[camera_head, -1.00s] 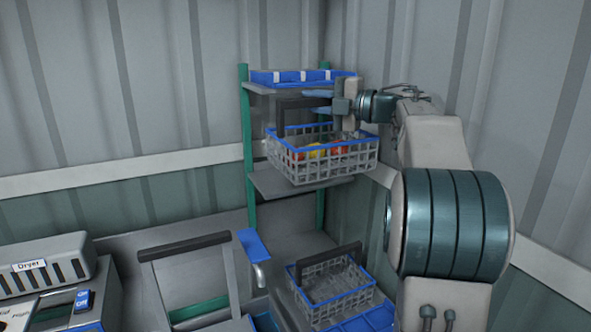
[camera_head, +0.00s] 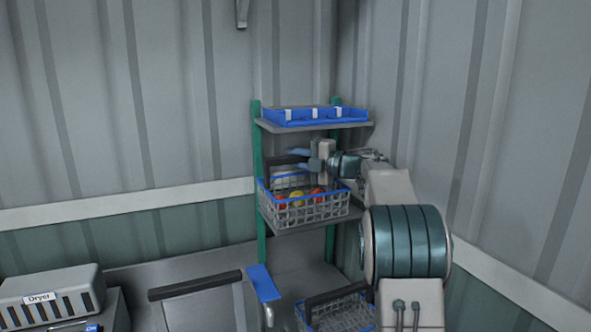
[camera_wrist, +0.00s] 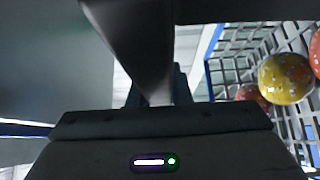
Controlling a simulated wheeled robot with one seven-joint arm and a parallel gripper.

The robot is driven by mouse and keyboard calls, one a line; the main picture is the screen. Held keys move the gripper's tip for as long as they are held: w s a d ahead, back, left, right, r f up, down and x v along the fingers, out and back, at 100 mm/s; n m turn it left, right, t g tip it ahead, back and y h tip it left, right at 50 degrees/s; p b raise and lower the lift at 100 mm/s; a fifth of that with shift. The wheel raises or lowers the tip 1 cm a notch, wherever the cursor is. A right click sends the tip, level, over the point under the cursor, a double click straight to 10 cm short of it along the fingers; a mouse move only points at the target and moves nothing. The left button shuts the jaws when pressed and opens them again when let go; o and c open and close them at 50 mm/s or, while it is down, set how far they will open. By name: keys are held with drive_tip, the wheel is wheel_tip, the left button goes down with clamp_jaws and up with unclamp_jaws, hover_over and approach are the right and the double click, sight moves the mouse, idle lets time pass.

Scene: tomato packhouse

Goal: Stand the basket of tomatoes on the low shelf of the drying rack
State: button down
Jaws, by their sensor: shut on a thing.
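The basket of tomatoes (camera_head: 318,208) is a grey wire basket with a blue rim and a dark handle (camera_head: 285,160). Red and yellow tomatoes (camera_head: 297,197) show inside it. My gripper (camera_head: 303,157) is shut on the handle, above the basket. The basket is upright over the low shelf (camera_head: 300,226) of the green-posted drying rack (camera_head: 258,170); I cannot tell whether its bottom touches the shelf. The wrist view shows a yellow tomato (camera_wrist: 285,77) and the basket's grey mesh (camera_wrist: 232,68) at the right, with the dark handle close up across the top.
The rack's upper shelf (camera_head: 345,126) holds blue trays (camera_head: 300,117) just above my gripper. Below, another basket (camera_head: 340,314) with a dark handle stands on the counter. A dryer (camera_head: 48,297) sits at the lower left. Corrugated walls close in behind and at the right.

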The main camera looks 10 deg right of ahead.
drive_tip(key=shift+f, duration=1.9)
drive_tip(key=shift+f, duration=0.15)
drive_tip(key=c, duration=1.3)
unclamp_jaws()
drive_tip(key=shift+r+p, duration=0.25)
drive_tip(key=shift+p, duration=0.1)
drive_tip(key=b+v, duration=0.2)
drive_tip(key=v, duration=0.5)
drive_tip(key=shift+s+d+f+b, duration=0.15)
drive_tip(key=shift+s+b, duration=0.1)
drive_tip(key=shift+b, duration=0.1)
